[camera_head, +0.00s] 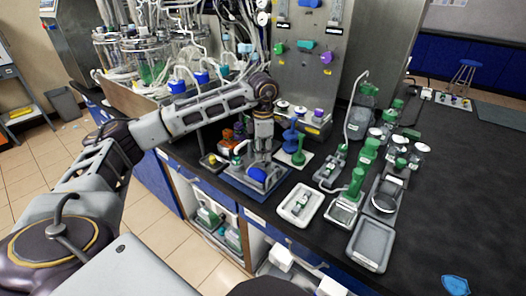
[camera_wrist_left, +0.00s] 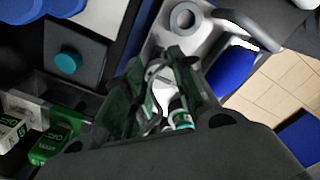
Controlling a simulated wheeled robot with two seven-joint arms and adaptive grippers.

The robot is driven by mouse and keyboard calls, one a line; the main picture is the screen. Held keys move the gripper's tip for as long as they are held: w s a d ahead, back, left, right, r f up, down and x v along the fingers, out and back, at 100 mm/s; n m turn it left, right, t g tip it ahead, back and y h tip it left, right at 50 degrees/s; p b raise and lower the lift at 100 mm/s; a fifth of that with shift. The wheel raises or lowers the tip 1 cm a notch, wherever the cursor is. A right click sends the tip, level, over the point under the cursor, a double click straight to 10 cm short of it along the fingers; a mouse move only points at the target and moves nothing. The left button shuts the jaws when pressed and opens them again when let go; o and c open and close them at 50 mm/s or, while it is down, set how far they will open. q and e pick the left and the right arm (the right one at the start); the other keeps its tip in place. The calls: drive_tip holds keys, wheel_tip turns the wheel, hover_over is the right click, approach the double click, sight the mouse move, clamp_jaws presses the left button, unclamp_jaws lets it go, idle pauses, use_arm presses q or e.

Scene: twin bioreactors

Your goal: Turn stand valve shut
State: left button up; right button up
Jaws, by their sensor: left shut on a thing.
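My left gripper (camera_head: 262,156) points down at a small metal stand on a blue mat (camera_head: 236,182) near the front edge of the bench. In the left wrist view its dark fingers (camera_wrist_left: 163,72) are closed around a small part at the stand, which looks to be the stand valve. The fingers hide most of the valve, so its angle cannot be told. A blue piece (camera_head: 257,174) of the stand shows beside the fingers; it is also in the left wrist view (camera_wrist_left: 230,76). A grey ring and bent tube (camera_wrist_left: 185,17) lie past the fingertips. My right gripper is not in view.
A white tray (camera_head: 287,211) and green-capped bottles (camera_head: 367,150) stand right of the mat. Blue and green funnel-like stands (camera_head: 290,138) are close behind the gripper. Bioreactor vessels (camera_head: 152,65) with tubing fill the back left. The bench's right side is mostly clear.

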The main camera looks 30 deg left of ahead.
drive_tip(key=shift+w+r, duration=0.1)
use_arm(q)
drive_tip(key=o, duration=0.6)
drive_tip(key=shift+o, duration=0.8)
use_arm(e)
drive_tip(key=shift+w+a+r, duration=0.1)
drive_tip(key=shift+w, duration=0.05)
use_arm(q)
drive_tip(key=shift+r, duration=0.15)
wheel_tip(320, 180, up, 12)
